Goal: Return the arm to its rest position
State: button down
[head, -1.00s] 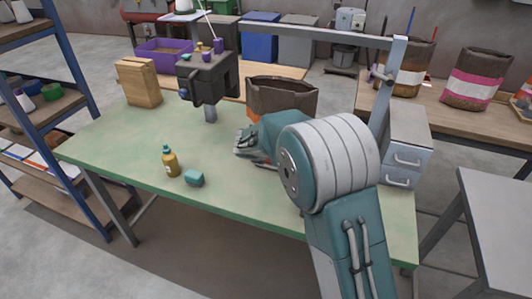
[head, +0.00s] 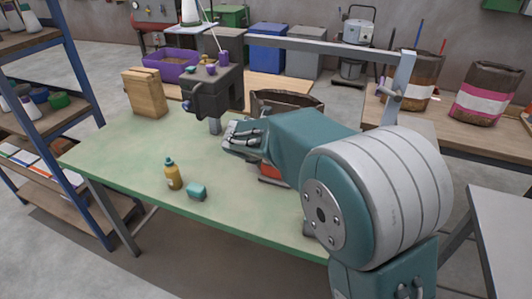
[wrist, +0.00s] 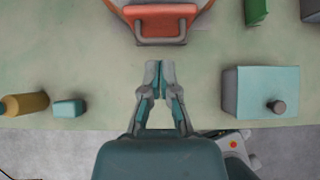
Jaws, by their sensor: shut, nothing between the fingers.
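My gripper (head: 240,137) is over the green table (head: 130,165), its fingers together and empty. In the wrist view my gripper (wrist: 160,68) points toward an orange part with a grey handle (wrist: 158,28), with a gap between them. In the head view my arm covers much of the right half of the table and part of the dark open bag or bin (head: 290,100) behind it.
A dark machine (head: 212,92), a wooden block (head: 145,93) and a purple bin (head: 170,60) are at the back. A metal frame (head: 398,90) rises at the right.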

jog(key=shift+d, duration=0.15)
jog(key=s+d+r+m+g, duration=0.1)
jog(key=s+d+r+m, duration=0.3)
jog(key=s+d+m, duration=0.35)
jog(key=s+d+r+m+g, duration=0.1)
jog(key=s+d+r+m, duration=0.3)
jog(key=s+d+m, duration=0.3)
jog(key=s+d+f+m+y, duration=0.1)
jog(key=s+m+y, duration=0.2)
jog(key=s+m, duration=1.4)
jog(key=shift+s+d+m+g, duration=0.25)
jog(key=shift+s+m+g, duration=0.1)
jog(key=shift+s, duration=0.75)
